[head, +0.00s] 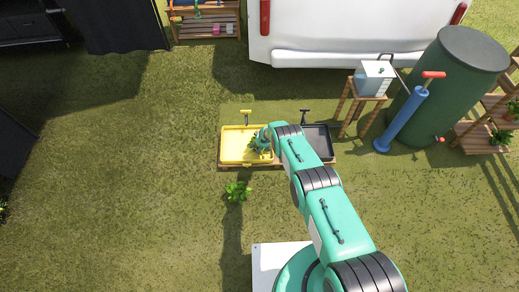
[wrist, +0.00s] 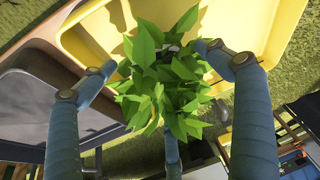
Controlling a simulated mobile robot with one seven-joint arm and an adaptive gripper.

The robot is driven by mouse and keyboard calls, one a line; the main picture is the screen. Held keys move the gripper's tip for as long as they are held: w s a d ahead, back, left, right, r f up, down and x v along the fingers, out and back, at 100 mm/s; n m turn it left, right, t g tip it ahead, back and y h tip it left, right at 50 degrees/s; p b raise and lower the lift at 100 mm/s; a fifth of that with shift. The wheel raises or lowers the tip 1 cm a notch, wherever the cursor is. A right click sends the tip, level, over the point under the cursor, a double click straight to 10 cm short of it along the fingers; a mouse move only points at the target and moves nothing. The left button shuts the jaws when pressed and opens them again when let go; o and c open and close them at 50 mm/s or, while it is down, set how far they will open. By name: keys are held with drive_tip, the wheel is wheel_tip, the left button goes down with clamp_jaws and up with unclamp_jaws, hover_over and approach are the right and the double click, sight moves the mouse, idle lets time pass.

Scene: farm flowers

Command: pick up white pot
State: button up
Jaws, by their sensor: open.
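My gripper (head: 266,138) is over the right part of the yellow tray (head: 232,144). In the wrist view my gripper (wrist: 155,60) has its fingers spread around a leafy green plant (wrist: 165,85), with one finger on each side and another below. The plant also shows beside the gripper in the head view (head: 254,145). A small pale patch shows among the leaves near the top; I cannot tell whether it is the white pot. The leaves hide whatever holds the plant. The yellow tray (wrist: 286,22) lies behind the plant in the wrist view.
A black tray (head: 321,140) stands right of the yellow one, partly behind my arm. Another green plant (head: 237,190) is in front of the trays. A wooden stand (head: 363,104) with a pale container, a blue pump (head: 402,120) and a green barrel (head: 455,85) are at right. Grass at left is clear.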

drive_tip(key=shift+b+x, duration=1.35)
drive_tip(key=shift+x, duration=0.75)
drive_tip(key=c, duration=1.5)
